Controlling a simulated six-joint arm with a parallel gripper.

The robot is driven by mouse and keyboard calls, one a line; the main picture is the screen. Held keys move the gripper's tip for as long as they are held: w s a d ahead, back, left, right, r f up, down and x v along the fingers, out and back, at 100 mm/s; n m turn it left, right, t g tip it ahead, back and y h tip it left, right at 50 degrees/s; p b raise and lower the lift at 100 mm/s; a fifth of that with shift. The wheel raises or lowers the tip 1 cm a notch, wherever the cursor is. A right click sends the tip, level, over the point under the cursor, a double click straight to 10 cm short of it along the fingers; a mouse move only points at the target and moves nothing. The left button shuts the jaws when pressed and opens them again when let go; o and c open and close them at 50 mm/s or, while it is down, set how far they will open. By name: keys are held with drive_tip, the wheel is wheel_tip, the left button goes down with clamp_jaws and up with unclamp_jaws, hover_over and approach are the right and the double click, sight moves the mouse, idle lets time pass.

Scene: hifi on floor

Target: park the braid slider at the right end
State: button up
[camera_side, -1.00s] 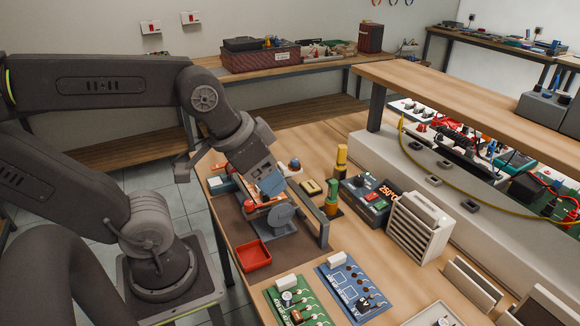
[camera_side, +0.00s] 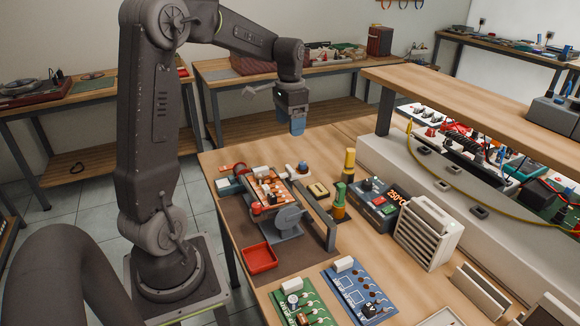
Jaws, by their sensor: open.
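My gripper (camera_side: 297,128) hangs in the air, pointing down, with blue fingers, above the back of the bench. It is open and nothing shows between its fingers. It is apart from the fixture below it. The fixture holds an orange board (camera_side: 266,188) with several small light parts on it, and a grey disc (camera_side: 289,217) stands at its front. A dark bar (camera_side: 318,218) runs along its right side. The braid slider cannot be told apart from the small fixture parts at this size, so its position on any track is unclear.
A red tray (camera_side: 260,258) sits in front of the fixture. Green (camera_side: 303,303) and blue (camera_side: 358,292) circuit boards lie at the front. A green-and-yellow bottle (camera_side: 339,202), a display unit (camera_side: 371,202) and a white vented box (camera_side: 428,230) stand to the right. A raised shelf (camera_side: 470,105) overhangs the right.

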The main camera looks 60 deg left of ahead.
sight(290, 168)
wheel_tip(290, 168, down, 14)
drive_tip(key=shift+r, duration=0.1)
idle(0.4)
drive_tip(key=shift+c, duration=0.3)
drive_tip(key=c, duration=1.2)
drive_tip(key=d, duration=2)
drive_tip(key=shift+d, duration=0.1)
drive_tip(key=o, duration=1.3)
drive_tip(key=shift+c, duration=0.2)
wheel_tip(290, 168, up, 14)
